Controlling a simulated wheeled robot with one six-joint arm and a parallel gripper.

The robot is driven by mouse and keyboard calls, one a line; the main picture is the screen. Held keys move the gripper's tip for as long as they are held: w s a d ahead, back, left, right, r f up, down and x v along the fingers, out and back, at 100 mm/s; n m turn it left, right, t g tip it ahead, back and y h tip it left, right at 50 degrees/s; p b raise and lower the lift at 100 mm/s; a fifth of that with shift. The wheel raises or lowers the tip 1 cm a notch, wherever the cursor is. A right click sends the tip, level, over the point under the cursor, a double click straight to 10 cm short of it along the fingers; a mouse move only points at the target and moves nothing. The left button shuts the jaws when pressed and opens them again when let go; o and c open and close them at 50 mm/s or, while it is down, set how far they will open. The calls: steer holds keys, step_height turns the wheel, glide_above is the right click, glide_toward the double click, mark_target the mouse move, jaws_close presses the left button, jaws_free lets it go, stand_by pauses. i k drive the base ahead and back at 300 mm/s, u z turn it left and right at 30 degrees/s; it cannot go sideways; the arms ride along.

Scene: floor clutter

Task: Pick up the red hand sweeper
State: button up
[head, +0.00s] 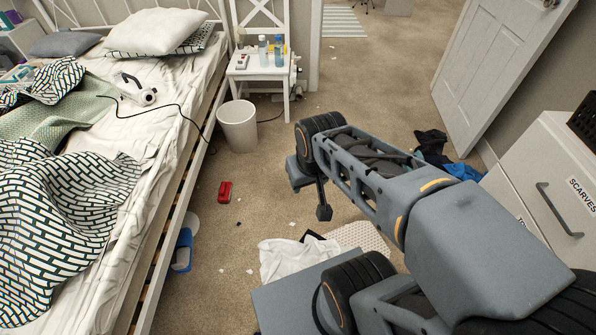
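A small red object (225,192), which looks like the red hand sweeper, lies on the carpet between the bed and my arm. It is in full view with clear carpet around it. My gripper (323,208) points down above the floor, to the right of the red sweeper and well apart from it. Only a dark finger part shows below the wrist, so its opening cannot be made out. I see nothing held in it.
The bed (150,230) runs along the left, with a blue object (183,250) by its frame. A white bin (238,127) stands behind the sweeper. White cloth (290,260) and small scraps lie in front. A white drawer unit (555,170) stands at right.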

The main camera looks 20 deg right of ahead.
mark_target(225, 195)
steer(key=u, duration=0.1)
steer(key=i, duration=0.4)
steer(key=u, duration=0.55)
steer(key=i, duration=1.3)
steer(key=u, duration=0.2)
